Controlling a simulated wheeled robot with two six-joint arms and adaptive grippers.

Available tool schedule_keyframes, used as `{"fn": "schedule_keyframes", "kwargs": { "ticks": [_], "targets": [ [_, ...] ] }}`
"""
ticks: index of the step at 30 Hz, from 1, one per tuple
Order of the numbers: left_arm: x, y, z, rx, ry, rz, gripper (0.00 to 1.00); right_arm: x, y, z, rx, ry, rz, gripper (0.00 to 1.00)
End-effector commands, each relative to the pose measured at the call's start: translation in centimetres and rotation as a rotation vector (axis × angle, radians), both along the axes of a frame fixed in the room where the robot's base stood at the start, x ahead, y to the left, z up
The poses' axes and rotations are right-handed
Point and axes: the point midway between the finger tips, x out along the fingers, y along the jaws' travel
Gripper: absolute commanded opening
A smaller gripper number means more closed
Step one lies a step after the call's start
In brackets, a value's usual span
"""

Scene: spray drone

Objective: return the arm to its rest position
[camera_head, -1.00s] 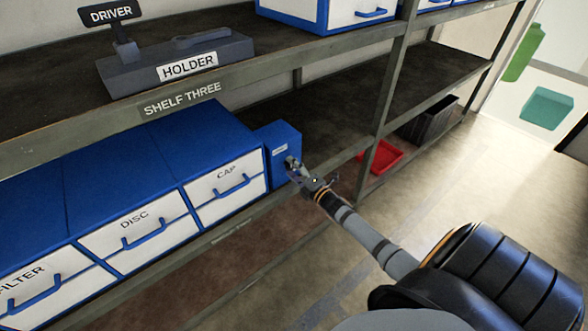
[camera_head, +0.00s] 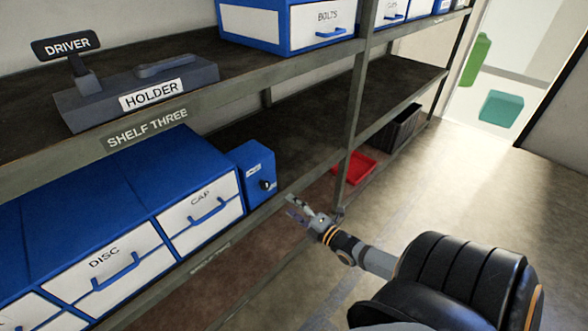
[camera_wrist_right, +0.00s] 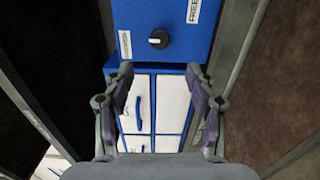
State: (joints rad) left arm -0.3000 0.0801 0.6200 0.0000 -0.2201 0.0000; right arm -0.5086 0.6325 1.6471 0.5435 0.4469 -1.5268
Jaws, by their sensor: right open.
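My right gripper (camera_head: 304,214) is open and empty in the head view, in front of the lower shelf's edge and apart from it. Its two spread fingers also show in the right wrist view (camera_wrist_right: 160,88), with nothing between them. Beyond them is a small blue box (camera_head: 254,172) with a black knob (camera_head: 265,185). The box (camera_wrist_right: 185,40) and its knob (camera_wrist_right: 158,39) also show in the right wrist view. My left gripper is out of view.
White-fronted drawers labelled DISC (camera_head: 106,262) and CAP (camera_head: 200,215) stand left of the blue box. A red tray (camera_head: 357,166) and a dark bin (camera_head: 396,130) lie farther right. A shelf post (camera_head: 358,110) rises near my gripper. The floor (camera_head: 470,170) at right is clear.

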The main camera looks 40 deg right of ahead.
Motion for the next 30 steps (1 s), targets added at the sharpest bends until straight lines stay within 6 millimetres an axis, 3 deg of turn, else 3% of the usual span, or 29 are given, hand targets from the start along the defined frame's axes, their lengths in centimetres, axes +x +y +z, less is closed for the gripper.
{"fn": "schedule_keyframes", "kwargs": {
  "ticks": [11, 14, 16, 20, 24, 27, 30],
  "targets": [
    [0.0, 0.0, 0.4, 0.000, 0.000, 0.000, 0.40, -0.2, -0.4, -0.8, 0.021, 0.028, -0.013, 0.57],
    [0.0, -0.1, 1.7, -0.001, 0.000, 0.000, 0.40, -1.4, -1.8, -4.4, 0.124, 0.144, -0.075, 0.57],
    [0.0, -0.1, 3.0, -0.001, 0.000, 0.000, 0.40, -3.5, -3.0, -8.9, 0.255, 0.280, -0.159, 0.57],
    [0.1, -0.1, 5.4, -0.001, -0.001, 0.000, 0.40, -10.1, -3.3, -18.4, 0.546, 0.559, -0.378, 0.57],
    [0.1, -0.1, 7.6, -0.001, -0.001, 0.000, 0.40, -19.3, -0.3, -26.5, 0.829, 0.814, -0.657, 0.57],
    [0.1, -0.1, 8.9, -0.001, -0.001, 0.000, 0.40, -26.0, 3.2, -30.2, 0.981, 0.957, -0.860, 0.57],
    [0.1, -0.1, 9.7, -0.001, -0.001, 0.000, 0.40, -31.4, 6.5, -32.1, 1.079, 1.057, -1.032, 0.57]
  ]
}}
